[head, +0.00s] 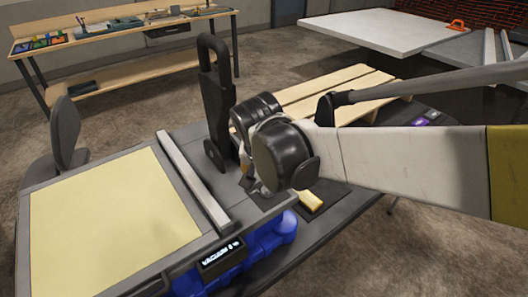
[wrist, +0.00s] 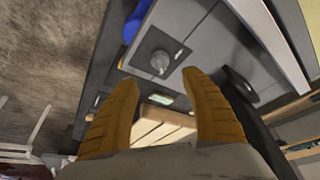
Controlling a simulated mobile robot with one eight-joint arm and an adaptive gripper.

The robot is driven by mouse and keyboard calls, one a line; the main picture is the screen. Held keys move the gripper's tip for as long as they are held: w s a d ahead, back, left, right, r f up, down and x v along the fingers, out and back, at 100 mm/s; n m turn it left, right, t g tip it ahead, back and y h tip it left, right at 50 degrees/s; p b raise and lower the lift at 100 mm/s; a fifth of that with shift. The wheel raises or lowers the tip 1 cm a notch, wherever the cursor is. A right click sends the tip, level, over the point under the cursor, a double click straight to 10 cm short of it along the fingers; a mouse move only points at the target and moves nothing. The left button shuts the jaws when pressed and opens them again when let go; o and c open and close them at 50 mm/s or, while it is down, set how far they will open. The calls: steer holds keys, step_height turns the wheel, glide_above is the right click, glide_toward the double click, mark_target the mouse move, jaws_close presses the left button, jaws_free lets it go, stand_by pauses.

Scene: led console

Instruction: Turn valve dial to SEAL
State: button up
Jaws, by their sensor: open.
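The valve dial (wrist: 159,62) is a round grey knob on a dark square plate, seen in the wrist view. It lies just beyond the tips of my gripper (wrist: 160,77), whose two yellow-orange fingers are spread wide apart with nothing between them. The dial appears apart from both fingers. A small pale mark shows beside it on the plate, but no lettering, including SEAL, can be read. In the head view my dark wrist joints cover the dial's area and most of the gripper.
The grey console has a pale yellow panel (head: 100,225), a raised light bar (head: 194,182), a lit VACUUM display (head: 222,254) and a tall black lever (head: 214,110). A blue part (head: 270,238) sits at its side. A wooden pallet (head: 330,92) lies behind. A workbench (head: 120,72) stands at the back left.

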steer(key=v, duration=0.2)
steer(key=shift+s+r, duration=0.15)
steer(key=shift+r, duration=0.25)
steer(key=s+d+n+t+y, duration=0.1)
steer(key=s+d+n+t, duration=0.1)
steer(key=s+d, duration=1.1)
steer(key=d, duration=0.3)
steer(key=shift+s+d+t, duration=0.2)
steer(key=shift+t, duration=0.2)
